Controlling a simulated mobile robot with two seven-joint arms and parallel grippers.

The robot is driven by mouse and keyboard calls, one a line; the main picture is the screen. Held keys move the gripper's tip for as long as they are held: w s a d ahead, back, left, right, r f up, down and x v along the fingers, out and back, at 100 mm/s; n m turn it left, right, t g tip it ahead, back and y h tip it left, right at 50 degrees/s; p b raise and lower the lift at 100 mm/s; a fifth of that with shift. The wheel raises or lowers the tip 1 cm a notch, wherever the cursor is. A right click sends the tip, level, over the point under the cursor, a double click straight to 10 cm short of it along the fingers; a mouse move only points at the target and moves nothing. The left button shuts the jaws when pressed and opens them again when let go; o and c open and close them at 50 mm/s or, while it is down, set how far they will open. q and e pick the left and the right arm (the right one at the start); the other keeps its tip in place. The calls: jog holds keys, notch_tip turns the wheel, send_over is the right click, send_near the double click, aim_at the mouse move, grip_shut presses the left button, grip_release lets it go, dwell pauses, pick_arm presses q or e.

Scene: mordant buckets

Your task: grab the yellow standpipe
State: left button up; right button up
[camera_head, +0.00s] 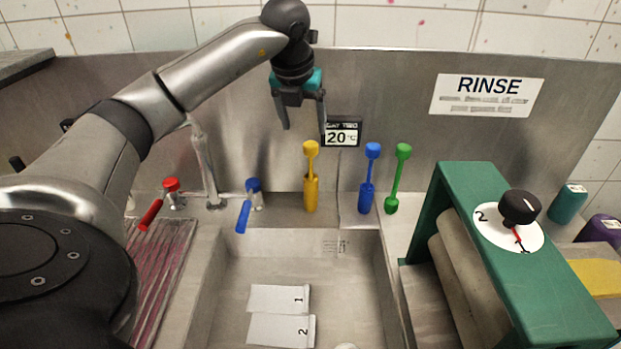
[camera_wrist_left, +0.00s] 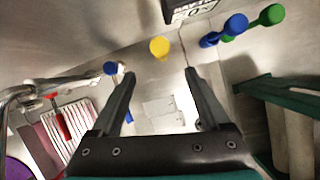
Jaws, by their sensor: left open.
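The yellow standpipe (camera_head: 311,180) stands upright on the ledge behind the sink, with a round cap on a thin neck above a thicker body. In the left wrist view its yellow cap (camera_wrist_left: 159,47) shows from above, beyond and between my fingers; its body is mostly hidden below the cap. My left gripper (camera_head: 304,122) is open and empty, above the standpipe in the head view and apart from it. Its two dark fingers (camera_wrist_left: 160,78) also show in the left wrist view. My right gripper is not in view.
A blue standpipe (camera_head: 367,180) and a green one (camera_head: 398,180) stand to the right. A blue-handled tap (camera_head: 245,212) stands left, beside a red-handled one (camera_head: 155,208). A temperature display (camera_head: 341,134) is on the back wall. A green frame (camera_head: 535,290) stands at right.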

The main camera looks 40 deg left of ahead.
aim_at(311, 158)
pick_arm(q)
jog(key=x, duration=0.8)
jog(key=shift+s+d+f, duration=0.1)
jog(key=shift+f, duration=0.15)
jog(key=shift+w+x, duration=0.1)
jog(key=shift+x, duration=1.25)
jog(key=shift+w+x, duration=0.15)
jog(key=shift+x, duration=1.15)
jog(key=shift+r, duration=0.15)
jog(key=shift+c, duration=0.3)
grip_shut()
